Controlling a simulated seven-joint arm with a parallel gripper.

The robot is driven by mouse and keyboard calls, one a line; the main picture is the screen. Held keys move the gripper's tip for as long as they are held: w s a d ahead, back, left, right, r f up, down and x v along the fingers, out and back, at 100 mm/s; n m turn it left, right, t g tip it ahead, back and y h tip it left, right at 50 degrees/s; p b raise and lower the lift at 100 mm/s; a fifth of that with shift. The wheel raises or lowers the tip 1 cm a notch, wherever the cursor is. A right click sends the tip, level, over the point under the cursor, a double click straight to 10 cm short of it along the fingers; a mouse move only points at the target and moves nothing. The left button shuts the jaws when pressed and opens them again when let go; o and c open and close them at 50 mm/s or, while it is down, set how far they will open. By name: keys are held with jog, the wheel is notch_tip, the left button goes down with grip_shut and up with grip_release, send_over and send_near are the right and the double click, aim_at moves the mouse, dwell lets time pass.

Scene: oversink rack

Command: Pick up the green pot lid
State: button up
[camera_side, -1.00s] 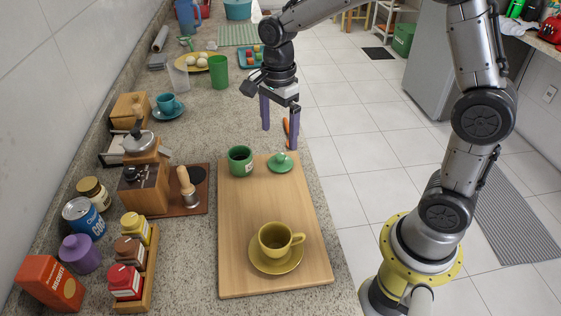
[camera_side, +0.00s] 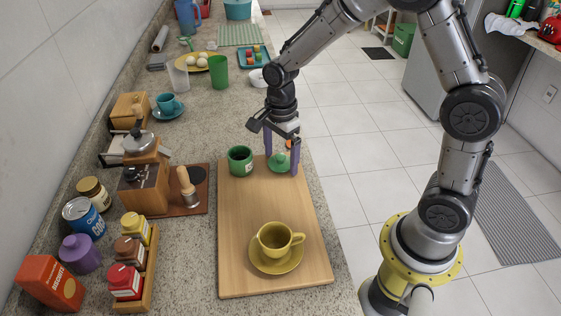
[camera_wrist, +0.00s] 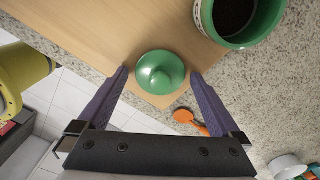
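The green pot lid (camera_side: 280,163) lies at the far right corner of the wooden board (camera_side: 270,215), with its round knob up. In the wrist view the lid (camera_wrist: 159,72) sits between the tips of my two purple fingers. My gripper (camera_side: 282,167) is low over the board, open, with one finger on each side of the lid. A gap shows between each finger and the lid in the wrist view, where my gripper (camera_wrist: 159,78) is seen from above. I cannot tell whether the fingertips touch the board.
A green pot (camera_side: 240,160) stands just left of the lid. A yellow cup (camera_side: 276,240) on a saucer (camera_side: 262,266) is at the board's near end. An orange utensil (camera_wrist: 190,121) lies beyond the board. The board's middle is clear.

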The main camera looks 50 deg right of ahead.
jog(key=c, duration=1.2)
